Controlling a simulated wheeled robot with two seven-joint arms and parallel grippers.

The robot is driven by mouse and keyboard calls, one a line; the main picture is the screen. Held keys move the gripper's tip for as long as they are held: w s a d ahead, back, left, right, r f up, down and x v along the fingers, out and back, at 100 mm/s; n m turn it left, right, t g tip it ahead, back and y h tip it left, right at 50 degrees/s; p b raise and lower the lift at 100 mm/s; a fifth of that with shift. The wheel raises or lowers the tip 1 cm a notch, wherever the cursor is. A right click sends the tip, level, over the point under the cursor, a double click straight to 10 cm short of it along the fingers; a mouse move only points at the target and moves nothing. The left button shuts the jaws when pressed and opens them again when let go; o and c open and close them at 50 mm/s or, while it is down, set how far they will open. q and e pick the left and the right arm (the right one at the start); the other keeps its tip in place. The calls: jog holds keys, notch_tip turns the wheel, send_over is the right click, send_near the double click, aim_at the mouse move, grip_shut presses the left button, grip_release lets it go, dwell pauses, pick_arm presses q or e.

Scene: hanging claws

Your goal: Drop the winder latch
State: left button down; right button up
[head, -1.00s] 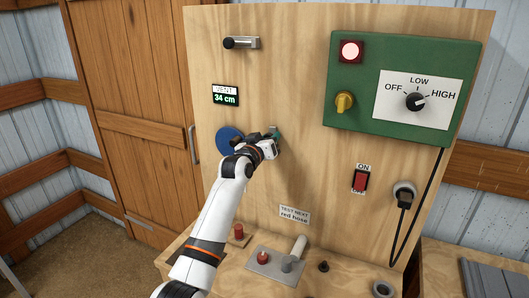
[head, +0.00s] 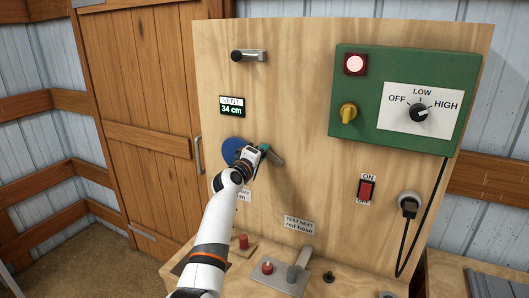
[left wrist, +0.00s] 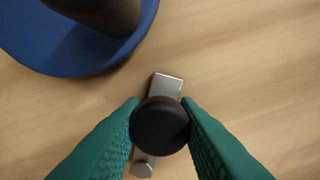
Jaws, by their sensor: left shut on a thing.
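The winder latch is a short metal bar (left wrist: 165,85) with a round black knob (left wrist: 160,126), set on the wooden board beside the blue winder disc. My left gripper (left wrist: 160,122) has its teal fingers on both sides of the knob and is shut on it. In the head view, my left gripper (head: 264,151) is at the board just right of the blue disc (head: 231,147). A grey end of the latch (head: 276,158) shows past the fingers, pointing right and down. The gripper hides the knob there. My right gripper is not in view.
A display (head: 232,107) above the disc reads 34 cm. A bolt with a black knob (head: 248,56) sits higher up. A green control box (head: 405,98), a red switch (head: 366,189) and a plug (head: 409,205) are to the right. Below is a bench with a lever plate (head: 275,275).

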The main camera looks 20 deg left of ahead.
pick_arm(q)
jog(key=f+n, duration=0.1)
jog(key=n, duration=0.1)
jog(key=a+f+n, duration=0.1)
jog(key=n, duration=0.1)
jog(key=shift+f+n, duration=0.55)
jog(key=shift+n, duration=0.75)
jog(key=c, duration=1.1)
grip_release()
jog(key=shift+f, duration=0.1)
jog(key=s, duration=1.2)
jog(key=shift+a, duration=0.45)
